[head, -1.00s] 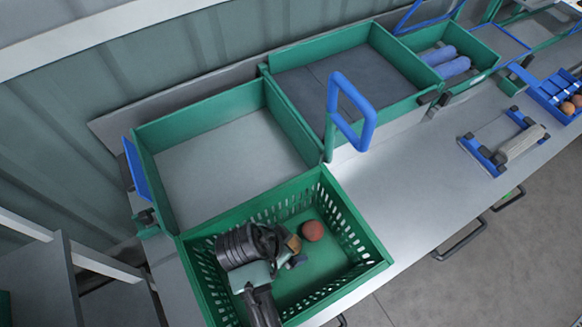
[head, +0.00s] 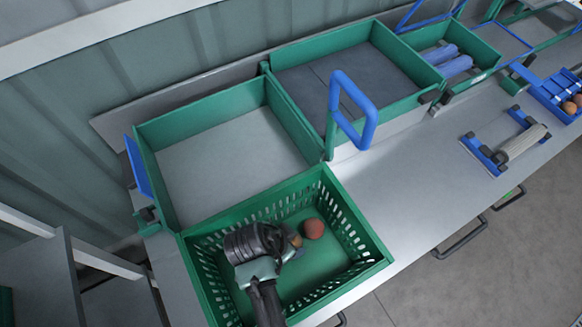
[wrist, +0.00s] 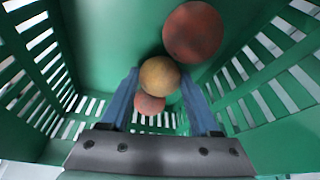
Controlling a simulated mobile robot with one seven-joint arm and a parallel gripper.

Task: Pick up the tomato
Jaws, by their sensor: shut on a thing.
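My gripper (wrist: 160,84) reaches down into the green slotted crate (wrist: 90,30), its two blue fingers on either side of an orange-yellow tomato (wrist: 159,77). It is shut on that tomato. A redder tomato (wrist: 148,103) shows partly behind it, between the fingers in the wrist view. Another red tomato (wrist: 193,32) lies just beyond the right fingertip. In the head view the crate (head: 362,275) stands at the front, with my gripper (head: 290,246) inside. There the orange tomato (head: 296,240) is partly hidden by the gripper, next to the red tomato (head: 313,228).
Slotted crate walls surround my gripper closely. An empty green-walled tray (head: 230,160) adjoins the crate behind. A blue upright handle (head: 368,125) stands near the crate's back right corner. The grey bench (head: 400,185) is clear to the right, before a blue-ended roller stand (head: 485,155).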

